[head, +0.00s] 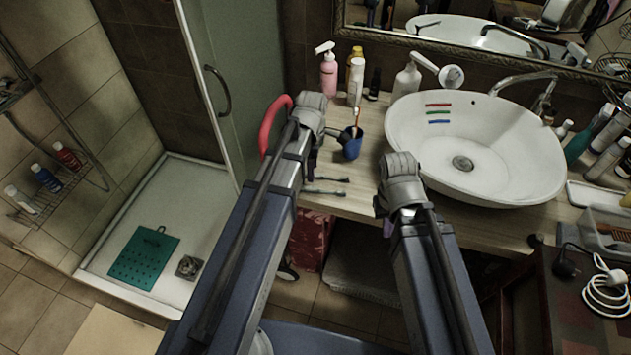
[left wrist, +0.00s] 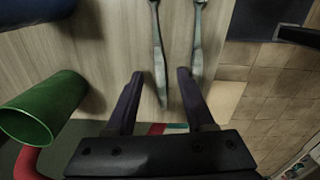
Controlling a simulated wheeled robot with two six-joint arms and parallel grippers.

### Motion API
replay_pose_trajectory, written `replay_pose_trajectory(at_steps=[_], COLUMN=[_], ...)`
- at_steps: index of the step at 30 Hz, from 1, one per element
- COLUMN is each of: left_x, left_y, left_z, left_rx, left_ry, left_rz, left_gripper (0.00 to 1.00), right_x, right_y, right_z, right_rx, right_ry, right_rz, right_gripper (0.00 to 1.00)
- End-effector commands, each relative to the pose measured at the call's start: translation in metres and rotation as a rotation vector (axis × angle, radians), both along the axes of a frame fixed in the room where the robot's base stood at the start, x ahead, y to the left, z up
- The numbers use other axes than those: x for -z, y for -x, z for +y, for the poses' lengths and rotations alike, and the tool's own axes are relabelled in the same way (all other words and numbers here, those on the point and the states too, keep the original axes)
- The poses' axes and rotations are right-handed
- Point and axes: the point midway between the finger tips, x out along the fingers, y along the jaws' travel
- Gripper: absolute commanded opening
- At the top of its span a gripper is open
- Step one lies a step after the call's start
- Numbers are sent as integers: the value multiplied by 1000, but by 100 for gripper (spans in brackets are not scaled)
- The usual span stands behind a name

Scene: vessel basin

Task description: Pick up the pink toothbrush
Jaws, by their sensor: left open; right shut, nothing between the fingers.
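A toothbrush (head: 356,116) with a reddish-orange handle stands in a blue cup (head: 350,147) on the counter. It is the closest to pink that I see; no brush is clearly pink. Two slim grey-blue, brush-like items lie on the counter (head: 327,180) (head: 325,192). In the left wrist view, one (left wrist: 157,45) runs between the open fingers of my left gripper (left wrist: 160,73), and the other (left wrist: 197,45) lies to the right. I cannot tell the height gap. In the head view, my left gripper (head: 311,160) is near their ends. My right gripper (head: 387,228) is shut, mostly hidden behind its wrist.
A white basin (head: 545,165) with short red, green and blue bars inside stands right. A green cup (left wrist: 40,108) is left in the left wrist view, near a red curved object (head: 268,125). A pink bottle (head: 328,75) stands behind. The counter's edge borders open floor.

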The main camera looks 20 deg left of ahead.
Motion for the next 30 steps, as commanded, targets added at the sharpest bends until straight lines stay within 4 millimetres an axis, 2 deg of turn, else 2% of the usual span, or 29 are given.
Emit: replay_pose_trajectory(at_steps=[1,2,11,25,30], left_x=[11,12,11,11,12], left_y=[0,0,0,0,0], left_z=[0,0,0,0,0], left_rx=[0,0,1,1,1], left_ry=[0,0,0,0,0], left_rz=[0,0,0,0,0], left_gripper=[54,54,53,0,0], right_x=[11,12,11,12,12], right_y=[0,0,0,0,0], right_z=[0,0,0,0,0], right_rx=[0,0,0,0,0], right_ry=[0,0,0,0,0], right_rz=[0,0,0,0,0], right_gripper=[0,0,0,0,0])
